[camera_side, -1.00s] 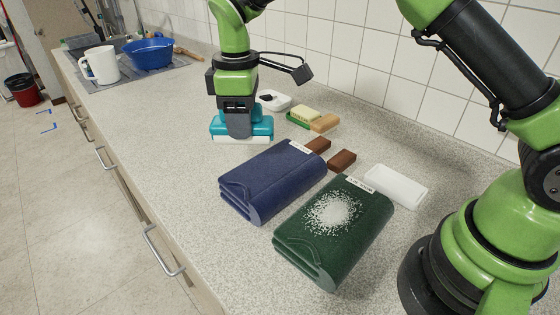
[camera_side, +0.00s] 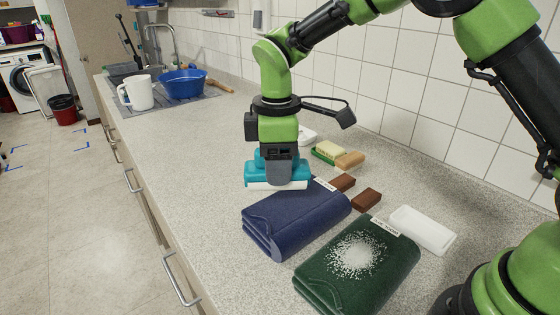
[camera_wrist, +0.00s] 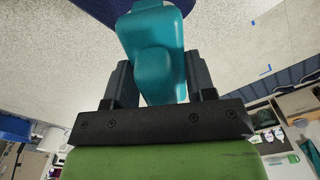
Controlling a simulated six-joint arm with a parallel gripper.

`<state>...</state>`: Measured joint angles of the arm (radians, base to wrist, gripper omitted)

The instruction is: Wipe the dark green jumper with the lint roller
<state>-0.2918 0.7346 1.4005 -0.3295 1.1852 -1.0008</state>
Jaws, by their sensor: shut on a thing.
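The dark green jumper (camera_side: 320,272) lies folded on the counter in the side view, with a patch of white lint (camera_side: 358,256) on top and a label at its far edge. My gripper (camera_side: 279,172) is shut on the teal lint roller (camera_side: 262,170), whose white roll (camera_side: 276,185) points down. The roller is near the far end of the folded navy jumper (camera_side: 296,215); I cannot tell whether it is over its edge. In the wrist view the teal roller (camera_wrist: 155,55) sits between the two dark fingers, and part of the navy jumper shows at the top.
Brown blocks (camera_side: 366,199), a white box (camera_side: 422,230), a yellow-and-green sponge (camera_side: 328,151) and a tan block (camera_side: 350,160) lie along the wall side. A blue basin (camera_side: 183,83) and white mug (camera_side: 138,93) stand farther back. The counter's front strip is clear.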

